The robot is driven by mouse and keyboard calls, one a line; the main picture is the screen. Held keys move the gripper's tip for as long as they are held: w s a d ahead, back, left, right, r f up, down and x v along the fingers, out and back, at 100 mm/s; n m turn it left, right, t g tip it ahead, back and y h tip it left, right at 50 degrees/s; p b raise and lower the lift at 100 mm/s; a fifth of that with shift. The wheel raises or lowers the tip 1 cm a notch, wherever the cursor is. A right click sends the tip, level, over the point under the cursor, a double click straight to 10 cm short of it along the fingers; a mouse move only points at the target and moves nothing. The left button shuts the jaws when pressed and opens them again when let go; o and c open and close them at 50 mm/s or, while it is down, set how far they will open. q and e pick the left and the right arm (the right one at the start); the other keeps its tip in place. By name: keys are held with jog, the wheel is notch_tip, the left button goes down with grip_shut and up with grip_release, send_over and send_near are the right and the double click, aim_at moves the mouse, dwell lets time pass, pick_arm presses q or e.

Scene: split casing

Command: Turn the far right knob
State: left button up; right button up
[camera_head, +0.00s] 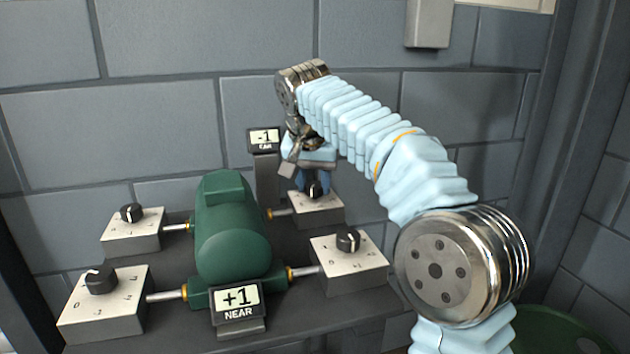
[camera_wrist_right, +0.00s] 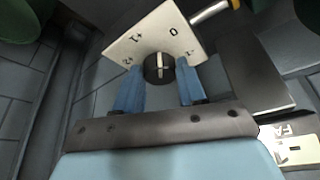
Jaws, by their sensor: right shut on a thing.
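The far right knob (camera_head: 315,190) is black and sits on a white dial box (camera_head: 330,211). The right gripper (camera_head: 316,181) reaches down on it from above, partly covering it in the head view. In the right wrist view the blue fingers of the gripper (camera_wrist_right: 158,82) are shut on the knob (camera_wrist_right: 160,67), one on each side. Its white line points between the 0 and +1 marks on the dial box (camera_wrist_right: 150,32), seemingly nearer 0. The FAR display (camera_head: 265,138) reads -1. My left gripper is not in view.
A green casing (camera_head: 230,235) stands in the middle, joined by rods to several dial boxes. The other knobs are near right (camera_head: 347,239), far left (camera_head: 132,212) and near left (camera_head: 100,279). The NEAR display (camera_head: 239,297) reads +1. A block wall (camera_head: 150,120) stands close behind.

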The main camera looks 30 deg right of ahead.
jog(key=m, duration=0.2)
jog(key=m+g+h, duration=0.1)
jog(key=m, duration=0.1)
jog(key=m+g, duration=0.1)
jog(key=m, duration=0.1)
jog(key=shift+w+a, duration=0.15)
jog(key=shift+w, duration=0.1)
jog(key=m+g, duration=0.1)
jog(key=m, duration=0.2)
jog(key=m+g, duration=0.1)
jog(key=m, duration=0.2)
jog(key=shift+w+h, duration=0.2)
jog(key=shift+h, duration=0.1)
jog(key=shift+m+g, duration=0.3)
jog(key=o, duration=1.1)
